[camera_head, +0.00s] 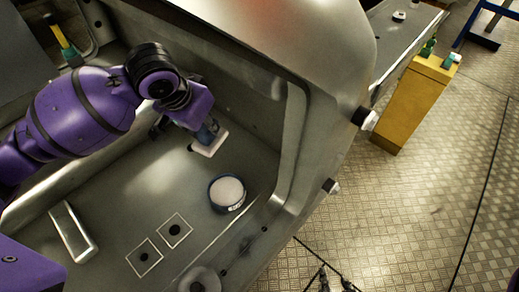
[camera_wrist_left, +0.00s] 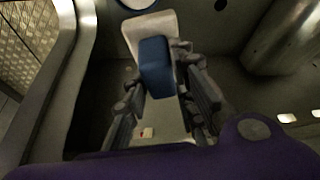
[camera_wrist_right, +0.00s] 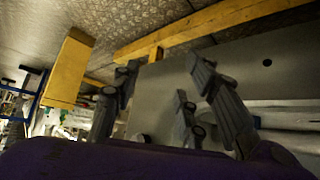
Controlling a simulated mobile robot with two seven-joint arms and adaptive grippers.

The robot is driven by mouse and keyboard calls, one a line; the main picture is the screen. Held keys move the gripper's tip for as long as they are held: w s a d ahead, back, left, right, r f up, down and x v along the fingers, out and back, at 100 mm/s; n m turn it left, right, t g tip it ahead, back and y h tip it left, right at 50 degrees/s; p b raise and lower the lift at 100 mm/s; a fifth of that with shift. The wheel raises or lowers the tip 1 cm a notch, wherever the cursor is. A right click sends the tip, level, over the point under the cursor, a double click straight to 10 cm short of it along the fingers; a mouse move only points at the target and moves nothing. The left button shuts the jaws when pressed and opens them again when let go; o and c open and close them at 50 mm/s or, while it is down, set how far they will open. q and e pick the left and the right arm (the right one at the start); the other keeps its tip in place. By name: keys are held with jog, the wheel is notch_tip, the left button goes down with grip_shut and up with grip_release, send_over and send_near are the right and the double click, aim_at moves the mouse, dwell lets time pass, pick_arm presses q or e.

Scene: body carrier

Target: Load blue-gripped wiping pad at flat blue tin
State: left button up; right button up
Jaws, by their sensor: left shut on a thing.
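The wiping pad (camera_head: 212,146) has a pale flat plate and a blue grip (camera_wrist_left: 155,65); the plate also shows in the left wrist view (camera_wrist_left: 135,28). My left gripper (camera_head: 200,130) is shut on the blue grip and holds the pad inside the grey body tray. The flat blue tin (camera_head: 227,193) is round, with a blue rim and a pale round top. It lies on the tray floor below and right of the pad in the head view, apart from it. My right gripper (camera_wrist_right: 165,75) is open and empty; the head view does not show it.
Two outlined squares with dark dots (camera_head: 174,230) mark the tray floor. A pale bar-shaped block (camera_head: 73,232) lies at the left. Tray walls rise around the left arm. A yellow box (camera_head: 413,105) stands outside on the patterned floor.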

aim_at(217, 143)
pick_arm(q)
jog(key=f+m, duration=0.2)
jog(key=d+f+m+g+h, duration=0.1)
jog(key=f, duration=0.2)
jog(key=f+m+h, duration=0.1)
jog(key=f+m, duration=0.1)
jog(key=shift+w+d+f+m+p, duration=0.2)
jog(key=shift+d+f+m+p, duration=0.1)
jog(key=shift+p, duration=0.1)
jog(key=f+m+g, duration=0.1)
jog(key=f+m, duration=0.1)
jog(key=f, duration=0.3)
jog(key=s+f+m+g+b, duration=0.1)
jog(key=f+m, duration=0.1)
jog(key=f, duration=0.3)
jog(key=s+f+m, duration=0.1)
jog(key=f+m, duration=0.1)
jog(key=f, duration=0.3)
jog(key=shift+s+d+g+h, duration=0.1)
jog(key=shift+s+g+h, duration=0.1)
jog(key=shift+g+h, duration=0.2)
jog(key=shift+f+b, duration=0.5)
jog(key=shift+b, duration=0.05)
grip_shut()
pick_arm(e)
jog(key=shift+s+d+f, duration=0.45)
jog(key=shift+f, duration=0.1)
